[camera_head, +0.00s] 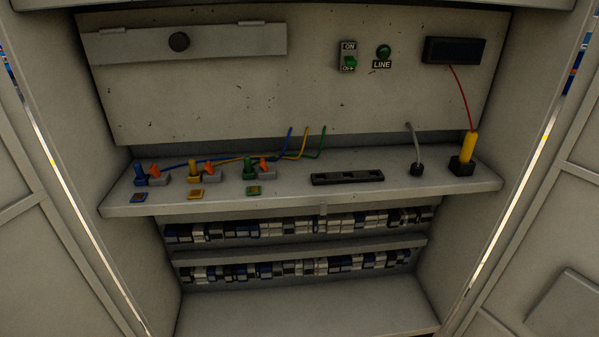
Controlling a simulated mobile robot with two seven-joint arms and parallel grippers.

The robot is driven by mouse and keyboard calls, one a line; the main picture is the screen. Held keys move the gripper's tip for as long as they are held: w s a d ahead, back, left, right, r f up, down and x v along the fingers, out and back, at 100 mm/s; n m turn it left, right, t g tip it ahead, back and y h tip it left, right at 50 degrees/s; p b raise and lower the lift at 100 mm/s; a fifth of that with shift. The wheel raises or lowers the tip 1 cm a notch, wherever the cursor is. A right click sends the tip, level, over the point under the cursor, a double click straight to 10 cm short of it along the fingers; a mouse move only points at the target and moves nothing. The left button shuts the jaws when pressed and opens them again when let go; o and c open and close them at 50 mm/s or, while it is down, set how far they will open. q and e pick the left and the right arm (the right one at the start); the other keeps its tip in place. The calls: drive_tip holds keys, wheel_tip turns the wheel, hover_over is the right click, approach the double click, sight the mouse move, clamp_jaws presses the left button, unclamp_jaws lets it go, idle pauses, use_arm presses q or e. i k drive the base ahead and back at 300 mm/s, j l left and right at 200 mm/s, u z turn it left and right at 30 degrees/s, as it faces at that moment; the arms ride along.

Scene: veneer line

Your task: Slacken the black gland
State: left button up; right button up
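The black gland (416,169) sits on the right part of the shelf in the head view. It is a small dark fitting, and a grey cable (411,133) rises out of its top and bends to the left. It is too small to tell how tight it is. Neither of my grippers shows in this view.
A yellow probe (468,147) with a red lead stands in a dark holder (461,166) right of the gland. A black slotted strip (347,178) lies left of it. Blue, yellow and green wires (303,145) run to terminals further left. Shelf around the gland is clear.

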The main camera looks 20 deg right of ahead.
sight(414, 170)
drive_tip(key=z, duration=1.45)
